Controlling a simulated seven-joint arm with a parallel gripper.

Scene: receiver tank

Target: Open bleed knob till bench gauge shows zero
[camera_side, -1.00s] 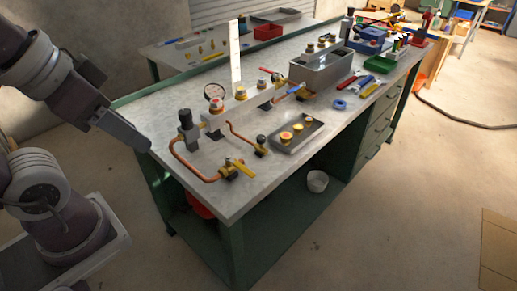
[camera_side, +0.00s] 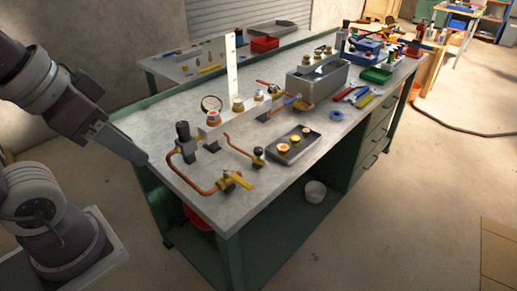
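My gripper (camera_side: 135,151) hangs in the air at the left, beside the bench's left end and apart from the fittings. Its fingers are seen edge-on, so I cannot tell if they are open. A round gauge with a dark rim (camera_side: 211,103) stands on the pale manifold block (camera_side: 222,124); its needle is too small to read. A black-topped fitting (camera_side: 182,131) stands at the left end of the copper pipe (camera_side: 183,177). A small black-topped valve (camera_side: 258,151) sits on a second pipe. I cannot tell which knob is the bleed knob.
A yellow-lever valve (camera_side: 238,180) sits near the bench's front edge. A dark tray (camera_side: 283,153) with brass parts lies to its right. A tall white plate (camera_side: 231,66) stands behind the manifold. A grey metal tank (camera_side: 317,78) is farther back. The bench's left corner is clear.

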